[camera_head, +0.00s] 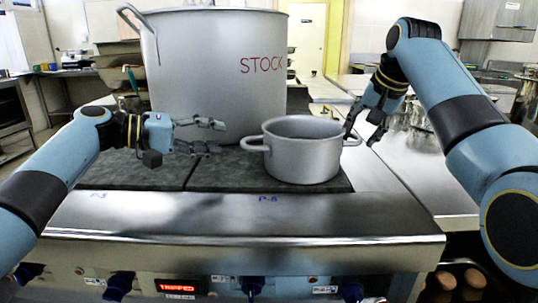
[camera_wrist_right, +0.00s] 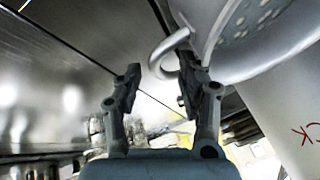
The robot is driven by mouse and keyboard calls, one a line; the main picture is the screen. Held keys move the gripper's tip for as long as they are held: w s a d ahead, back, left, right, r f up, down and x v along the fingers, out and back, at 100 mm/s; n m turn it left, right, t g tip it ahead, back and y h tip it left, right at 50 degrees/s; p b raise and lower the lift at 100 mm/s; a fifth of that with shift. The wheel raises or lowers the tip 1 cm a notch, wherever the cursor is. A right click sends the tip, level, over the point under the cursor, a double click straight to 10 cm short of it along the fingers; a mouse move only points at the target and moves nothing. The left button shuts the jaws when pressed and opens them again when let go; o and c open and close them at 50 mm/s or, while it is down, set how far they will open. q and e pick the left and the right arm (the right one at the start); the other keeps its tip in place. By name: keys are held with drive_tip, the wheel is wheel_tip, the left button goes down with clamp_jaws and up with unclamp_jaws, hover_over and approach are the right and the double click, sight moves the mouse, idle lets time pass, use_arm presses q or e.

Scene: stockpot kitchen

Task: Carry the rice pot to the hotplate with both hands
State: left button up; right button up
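The rice pot (camera_head: 303,160), a small grey metal pot with two side handles, stands upright on the right dark plate (camera_head: 240,178) of the stove top. Its left handle (camera_head: 252,144) faces my left gripper (camera_head: 213,136), which is open with its fingers pointing right, a short gap away. My right gripper (camera_head: 366,124) is open beside the pot's right handle (camera_head: 353,141). In the right wrist view, the open right gripper (camera_wrist_right: 158,88) has that handle (camera_wrist_right: 166,48) just beyond and between its fingertips, closer to the right finger. Contact cannot be told.
A large stockpot (camera_head: 215,80) marked STOCK stands close behind the rice pot. A steel front edge (camera_head: 250,218) with a panel of knobs (camera_head: 252,285) runs along the front. A steel counter (camera_head: 425,180) with metal items lies at right.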

drive_tip(key=v, duration=1.1)
drive_tip(key=shift+s+r, duration=0.2)
drive_tip(key=shift+r, duration=0.15)
